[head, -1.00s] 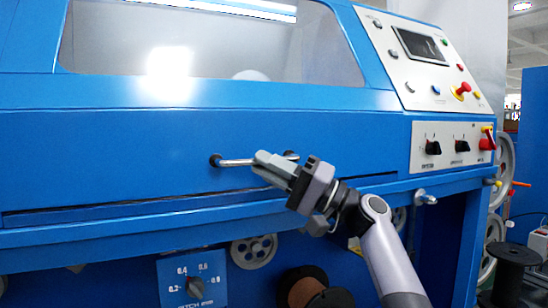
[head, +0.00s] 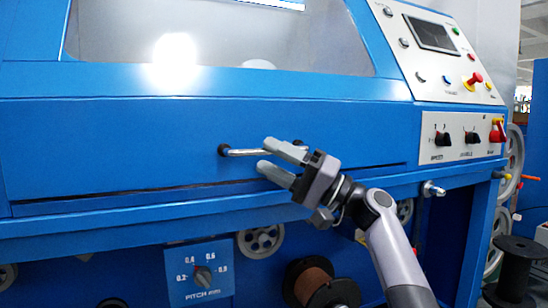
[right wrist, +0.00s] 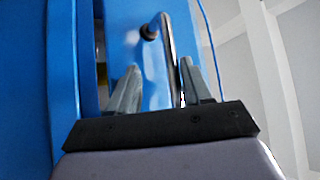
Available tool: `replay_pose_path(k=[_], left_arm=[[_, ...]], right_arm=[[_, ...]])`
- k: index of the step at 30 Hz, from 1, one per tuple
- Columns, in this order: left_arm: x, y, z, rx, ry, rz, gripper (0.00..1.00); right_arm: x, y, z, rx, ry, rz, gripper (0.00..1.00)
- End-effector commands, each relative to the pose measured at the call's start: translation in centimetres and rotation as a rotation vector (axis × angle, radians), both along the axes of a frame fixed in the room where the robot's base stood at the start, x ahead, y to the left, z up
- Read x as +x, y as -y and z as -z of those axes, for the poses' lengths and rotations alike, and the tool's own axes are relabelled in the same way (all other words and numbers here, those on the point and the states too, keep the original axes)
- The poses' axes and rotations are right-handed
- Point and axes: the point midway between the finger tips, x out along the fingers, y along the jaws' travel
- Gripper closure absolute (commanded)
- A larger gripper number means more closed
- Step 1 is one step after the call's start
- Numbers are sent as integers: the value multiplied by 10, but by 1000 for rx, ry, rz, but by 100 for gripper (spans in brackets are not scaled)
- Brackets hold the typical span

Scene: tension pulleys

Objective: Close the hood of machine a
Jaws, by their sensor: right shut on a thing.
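The blue hood (head: 120,140) of the machine fills the upper left of the head view, with a window above its front panel. It looks lowered, with a dark slit along its lower edge. A thin metal handle (head: 245,152) sticks out from the panel; it also shows in the right wrist view (right wrist: 170,60). My right gripper (head: 270,157) is at the handle's right part, holding the bar between its fingers. The bar lies near one finger, and a gap shows towards the other. The upper finger hides part of the bar. My left gripper is not in view.
A control panel (head: 440,60) with a screen and buttons is at the upper right, above a switch panel (head: 463,138). A pitch dial (head: 203,273) and a brown spool (head: 315,283) are below the hood. A black spool (head: 515,262) stands at lower right.

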Motion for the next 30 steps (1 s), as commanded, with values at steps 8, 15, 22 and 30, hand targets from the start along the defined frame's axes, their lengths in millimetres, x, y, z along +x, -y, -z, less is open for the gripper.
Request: replay_pose_path(k=[8,15,22,30], left_arm=[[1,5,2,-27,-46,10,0],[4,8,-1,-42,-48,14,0],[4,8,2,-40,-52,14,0],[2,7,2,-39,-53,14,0]], right_arm=[[-11,44,25,-5,-15,2,60],[-19,58,29,-1,-8,-6,60],[-20,58,28,0,-5,-7,60],[-17,53,92,-119,-44,99,60]])
